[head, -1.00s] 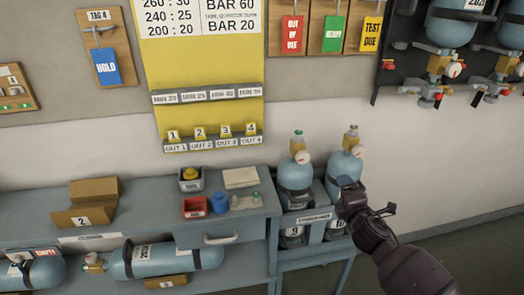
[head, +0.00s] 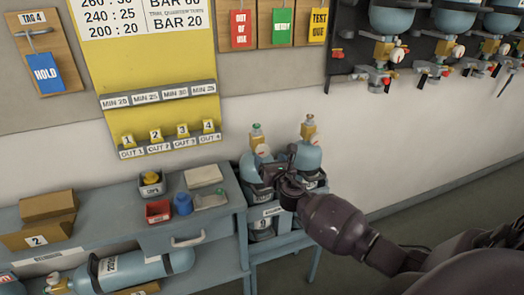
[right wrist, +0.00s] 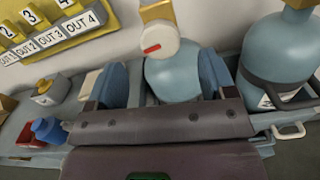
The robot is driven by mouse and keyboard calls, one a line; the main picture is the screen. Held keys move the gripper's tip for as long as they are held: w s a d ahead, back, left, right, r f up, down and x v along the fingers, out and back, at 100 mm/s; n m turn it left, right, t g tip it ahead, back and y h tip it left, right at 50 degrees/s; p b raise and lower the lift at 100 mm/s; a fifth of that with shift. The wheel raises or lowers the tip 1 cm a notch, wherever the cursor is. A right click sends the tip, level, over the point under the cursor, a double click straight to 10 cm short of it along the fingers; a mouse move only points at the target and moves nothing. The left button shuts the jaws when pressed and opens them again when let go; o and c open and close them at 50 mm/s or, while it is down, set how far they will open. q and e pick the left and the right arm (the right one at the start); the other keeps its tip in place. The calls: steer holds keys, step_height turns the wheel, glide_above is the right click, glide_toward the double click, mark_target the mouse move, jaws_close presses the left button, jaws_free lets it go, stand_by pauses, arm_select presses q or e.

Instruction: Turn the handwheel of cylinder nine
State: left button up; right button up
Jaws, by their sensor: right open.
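Cylinder nine (head: 248,170) is the left of two light blue cylinders standing upright in a rack. Its brass valve (head: 256,140) has a small green handwheel (head: 256,126) on top and a white gauge (head: 262,150) at the front. My right gripper (head: 284,163) is open and empty, in front of the cylinders and below the valve. In the right wrist view, cylinder nine (right wrist: 172,78) shows between the two blue fingers, beyond them; I cannot tell whether they touch it. Its gauge (right wrist: 159,40) shows a red mark, and the handwheel is out of that view. My left gripper is not in view.
Cylinder ten (head: 308,155) stands close on the right, partly behind my right gripper. A grey-blue bench (head: 120,205) at left carries a red bin (head: 158,211), a blue pot (head: 182,204) and cardboard boxes. Wall cylinders hang at upper right.

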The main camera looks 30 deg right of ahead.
mark_target(264, 152)
steer(key=b+x, duration=0.1)
steer(key=x, duration=0.5)
steer(key=shift+f, duration=0.1)
steer(key=shift+w+d, duration=0.1)
steer(key=shift+w, duration=0.3)
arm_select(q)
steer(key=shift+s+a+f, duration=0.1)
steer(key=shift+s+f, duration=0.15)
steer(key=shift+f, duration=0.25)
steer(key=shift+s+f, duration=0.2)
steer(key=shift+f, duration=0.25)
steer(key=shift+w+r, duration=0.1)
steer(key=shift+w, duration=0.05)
arm_select(e)
steer(key=shift+c, duration=0.5)
steer(key=c, duration=0.8)
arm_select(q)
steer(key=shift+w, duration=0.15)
